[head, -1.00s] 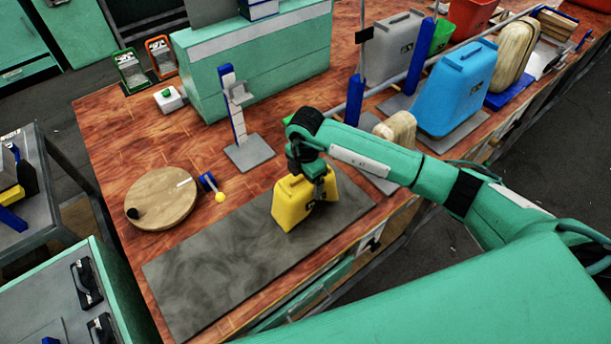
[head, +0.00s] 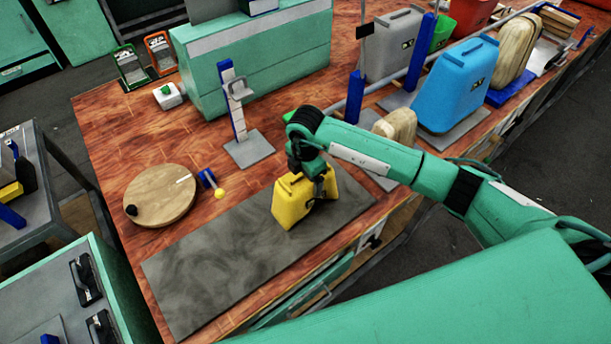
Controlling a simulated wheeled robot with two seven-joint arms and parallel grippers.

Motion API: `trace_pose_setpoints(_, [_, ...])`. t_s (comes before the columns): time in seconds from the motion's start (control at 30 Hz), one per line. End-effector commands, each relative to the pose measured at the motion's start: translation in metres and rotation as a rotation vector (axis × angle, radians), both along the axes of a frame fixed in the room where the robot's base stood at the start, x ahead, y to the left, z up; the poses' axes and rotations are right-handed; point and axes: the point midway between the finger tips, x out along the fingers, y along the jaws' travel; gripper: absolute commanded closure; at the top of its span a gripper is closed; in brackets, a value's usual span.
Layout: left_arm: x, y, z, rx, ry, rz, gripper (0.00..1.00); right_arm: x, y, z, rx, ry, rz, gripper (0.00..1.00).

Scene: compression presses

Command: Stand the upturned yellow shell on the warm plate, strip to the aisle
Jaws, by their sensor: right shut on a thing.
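The yellow shell (head: 290,208) is at the right end of a long dark grey slab (head: 215,270) on the wooden bench. It looks upright, with its narrower end up and a notch in its lower edge. My right gripper (head: 312,182) comes down from above and is shut on the shell's upper part, hiding some of it. I cannot tell whether the shell rests on the slab or hangs just above it. No strip shows on its visible faces. I cannot tell for sure which surface is the warm plate. My left gripper is out of view.
A round wooden disc (head: 161,195) with a black knob and white mark lies left of the slab. A blue-and-white post (head: 236,105) stands behind. Blue (head: 458,85) and grey (head: 392,45) shells stand at right. The slab's left and middle are clear.

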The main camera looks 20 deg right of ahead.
Motion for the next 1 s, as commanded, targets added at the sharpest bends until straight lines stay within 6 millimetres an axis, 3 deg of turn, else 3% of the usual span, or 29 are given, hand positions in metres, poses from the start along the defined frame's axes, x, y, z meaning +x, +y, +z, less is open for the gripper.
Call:
trace_pose_setpoints(0.2, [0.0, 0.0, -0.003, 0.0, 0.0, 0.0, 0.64, 0.0, 0.0, -0.004, 0.0, 0.0, 0.0, 0.62])
trace_pose_setpoints(0.23, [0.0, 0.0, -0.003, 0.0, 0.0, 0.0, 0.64, 0.0, 0.0, -0.003, 0.0, 0.0, 0.0, 0.13])
trace_pose_setpoints(0.3, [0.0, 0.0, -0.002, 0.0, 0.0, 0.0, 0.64, 0.0, 0.0, -0.003, 0.0, 0.0, 0.0, 0.0])
trace_pose_setpoints(0.67, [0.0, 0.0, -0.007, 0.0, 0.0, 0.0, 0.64, 0.001, 0.0, 0.005, 0.001, -0.002, 0.001, 0.0])
trace_pose_setpoints(1.0, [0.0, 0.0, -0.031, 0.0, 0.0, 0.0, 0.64, 0.001, 0.0, 0.076, 0.001, -0.006, 0.001, 0.0])
